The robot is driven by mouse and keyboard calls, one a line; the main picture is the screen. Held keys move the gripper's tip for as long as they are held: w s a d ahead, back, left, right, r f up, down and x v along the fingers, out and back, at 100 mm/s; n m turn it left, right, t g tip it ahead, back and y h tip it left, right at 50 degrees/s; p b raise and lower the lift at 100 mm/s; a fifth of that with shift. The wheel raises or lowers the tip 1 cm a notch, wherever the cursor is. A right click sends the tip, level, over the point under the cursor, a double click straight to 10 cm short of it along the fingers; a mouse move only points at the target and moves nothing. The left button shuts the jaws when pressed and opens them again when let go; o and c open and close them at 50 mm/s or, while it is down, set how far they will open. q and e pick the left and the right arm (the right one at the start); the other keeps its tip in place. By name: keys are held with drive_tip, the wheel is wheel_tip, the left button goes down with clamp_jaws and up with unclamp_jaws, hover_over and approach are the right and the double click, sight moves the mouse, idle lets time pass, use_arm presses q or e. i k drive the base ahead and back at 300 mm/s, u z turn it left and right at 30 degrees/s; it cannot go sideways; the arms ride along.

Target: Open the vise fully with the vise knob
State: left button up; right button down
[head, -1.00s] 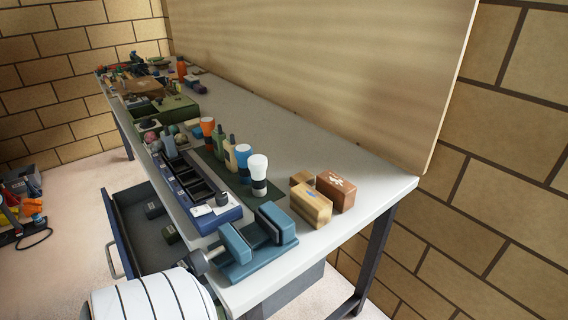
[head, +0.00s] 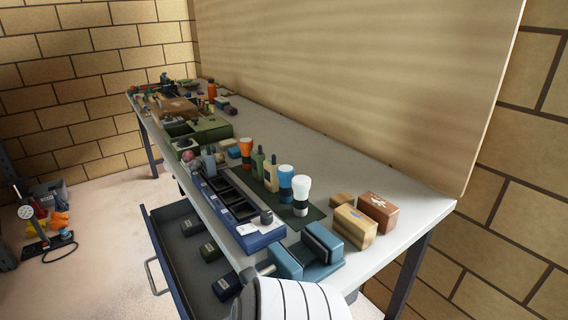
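The blue vise (head: 317,263) sits at the near end of the grey workbench (head: 392,222). Its front jaw (head: 284,261) and back jaw (head: 323,243) stand apart with a gap between them, which looks empty. The grey vise knob (head: 248,275) is on a short rod at the left of the front jaw, over the bench's front edge. A white, dark-banded part of mine (head: 295,302) is at the bottom, in front of the vise, and hides its lower front. Neither gripper is in view.
An open drawer (head: 168,265) with dark boxes juts out left of the vise. Behind the vise stand a blue tray (head: 262,238), bottles and a white-topped flashlight (head: 302,190). A tan box (head: 355,226) and a brown box (head: 379,211) stand to the right. The bench's right corner is clear.

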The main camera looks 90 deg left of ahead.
sight(247, 275)
drive_tip(key=k, duration=1)
drive_tip(key=u, duration=0.3)
